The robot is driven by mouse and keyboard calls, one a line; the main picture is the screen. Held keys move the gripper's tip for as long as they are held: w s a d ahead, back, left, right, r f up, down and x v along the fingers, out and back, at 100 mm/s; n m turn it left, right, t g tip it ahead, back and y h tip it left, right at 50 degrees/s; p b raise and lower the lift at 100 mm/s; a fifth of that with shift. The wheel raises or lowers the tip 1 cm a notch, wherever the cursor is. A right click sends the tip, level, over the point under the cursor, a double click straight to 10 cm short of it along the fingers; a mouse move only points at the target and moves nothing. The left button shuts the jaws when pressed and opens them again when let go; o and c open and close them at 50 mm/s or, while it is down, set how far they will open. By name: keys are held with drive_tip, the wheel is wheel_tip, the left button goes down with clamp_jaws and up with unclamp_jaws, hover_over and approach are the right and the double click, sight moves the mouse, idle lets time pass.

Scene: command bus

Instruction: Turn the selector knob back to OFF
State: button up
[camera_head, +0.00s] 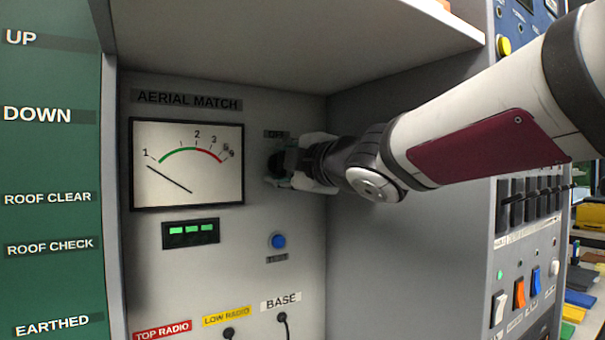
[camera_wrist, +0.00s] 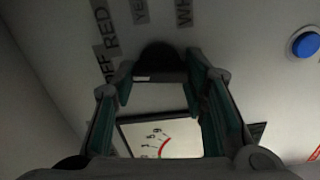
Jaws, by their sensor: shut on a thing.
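The selector knob (camera_wrist: 160,60) is a dark round knob on the grey panel. In the wrist view it sits between the two fingertips of my gripper (camera_wrist: 162,72), which is shut on it. Labels OFF (camera_wrist: 107,66), RED (camera_wrist: 112,38) and two cut-off ones starting YE and WH lie around the knob. A short pale mark shows on the knob's near edge, but I cannot tell which label it points to. In the head view my gripper (camera_head: 290,165) reaches in from the right and mostly hides the knob. A small label is above it.
The aerial match meter (camera_head: 188,165) is left of my gripper, its needle low near 1. A green-lit display (camera_head: 190,233) and blue button (camera_head: 278,241) are below. A shelf (camera_head: 290,35) overhangs above. A grey side wall (camera_head: 400,240) stands close on the right.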

drive_tip(key=shift+f+n+b, duration=0.15)
drive_tip(key=shift+n+b, duration=0.25)
drive_tip(key=shift+n, duration=0.4)
drive_tip(key=o, duration=1.2)
drive_tip(key=shift+c, duration=0.2)
drive_tip(key=v, duration=1.2)
